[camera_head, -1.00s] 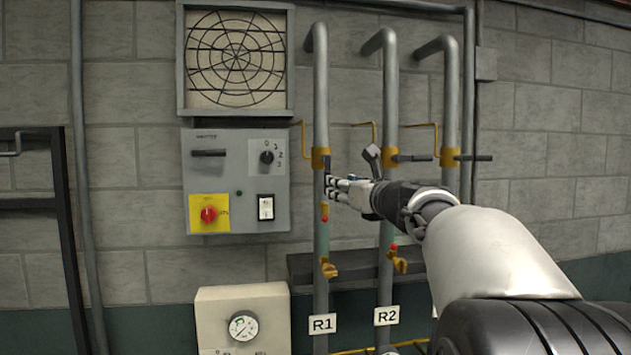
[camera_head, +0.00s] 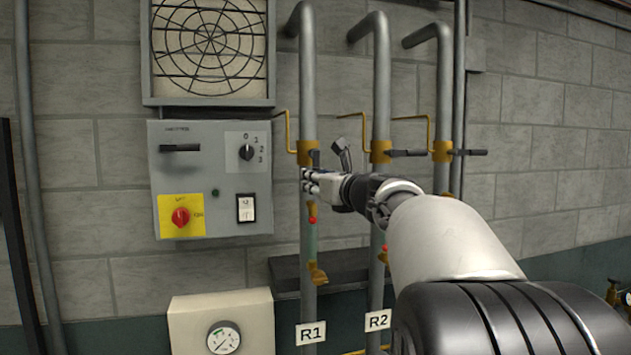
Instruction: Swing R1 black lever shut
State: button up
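The R1 pipe (camera_head: 307,92) is the leftmost of three grey vertical pipes, above the R1 label (camera_head: 311,333). It has a brass valve collar (camera_head: 305,152). The R1 black lever (camera_head: 315,158) shows as a short dark piece at the collar's right side, just above my gripper; its full length and angle are hard to see. My gripper (camera_head: 306,181) reaches from the right, its fingertips in front of the R1 pipe just below the collar. Whether it touches the lever, and how far its fingers are apart, I cannot tell.
The R2 lever (camera_head: 407,153) and the third pipe's lever (camera_head: 469,152) stick out to the right. A grey control box (camera_head: 225,190) with a red knob (camera_head: 180,217) hangs left of R1. A cream gauge box (camera_head: 190,312) stands below. My arm covers parts of the right pipes.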

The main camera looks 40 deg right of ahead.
grip_shut()
jog(key=shift+d, duration=0.1)
dwell(0.5)
jog(key=s+d+r+n+g+h+p, duration=0.1)
jog(key=d+r+n+p, duration=0.4)
jog(key=n, duration=1)
jog(key=shift+s+d+r+n+g+h, duration=0.25)
jog(key=shift+s+n+g+h, duration=0.15)
jog(key=shift+g+h, duration=0.55)
